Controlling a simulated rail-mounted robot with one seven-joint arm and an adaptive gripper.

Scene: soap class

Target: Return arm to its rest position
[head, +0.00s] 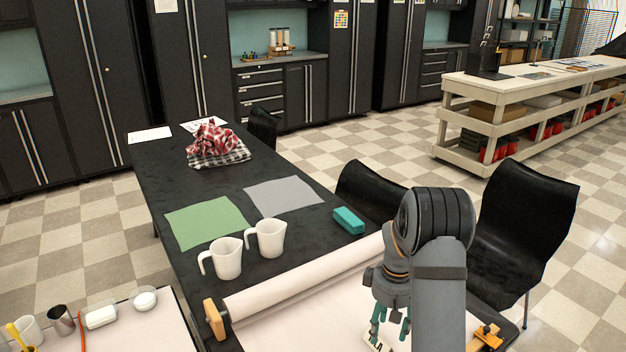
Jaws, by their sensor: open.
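My gripper (391,325) is at the lower right of the head view, pointing down above the white paper sheet (300,318). Its teal fingers are spread apart. A small white piece with dark lettering (376,343) lies below the fingers, partly hidden by them. I cannot tell whether the fingers touch it. My arm stands bent over the front right part of the dark table (165,190) and hides some of the sheet.
Two white pitchers (226,258), a green cloth (207,222), a grey cloth (284,197) and a teal block (349,220) lie beyond the paper roll (300,279). Checked cloths (217,146) are farther back. Black chairs (525,228) stand close on the right. A side table (150,320) holds soap dishes.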

